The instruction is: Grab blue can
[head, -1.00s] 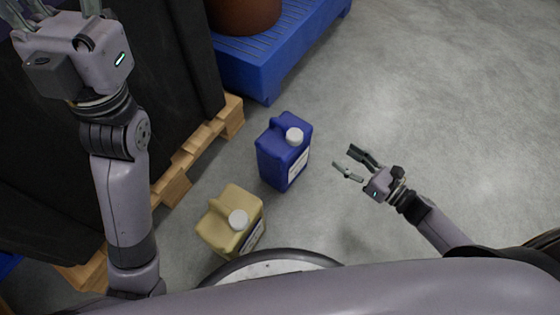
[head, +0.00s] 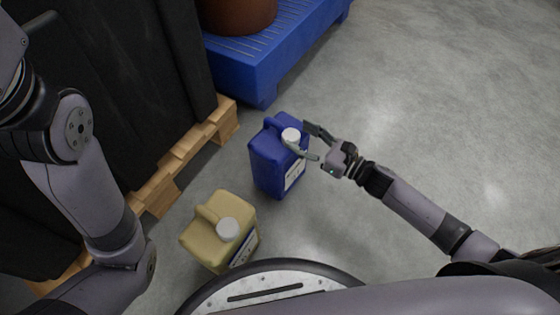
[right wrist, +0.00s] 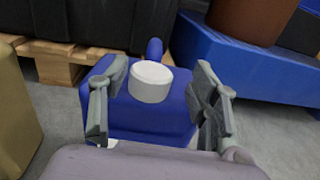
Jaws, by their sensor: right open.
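The blue can (head: 278,165), a jerrycan with a white cap (head: 290,135) and a pale label, stands upright on the concrete floor. My right gripper (head: 311,142) is open at its upper right side, with the fingers reaching toward the cap. In the right wrist view the open fingers (right wrist: 160,108) stand on either side of the blue can's top (right wrist: 125,108) and its white cap (right wrist: 151,81). I cannot tell whether they touch it. My left arm comes in at the left of the head view, with its gripper out of frame.
A beige can (head: 222,232) with a white cap stands nearer to me, left of the blue one. A wooden pallet (head: 190,150) with a black load (head: 115,75) lies to the left. A blue spill pallet (head: 262,58) carries a brown drum (head: 237,12). The floor at right is clear.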

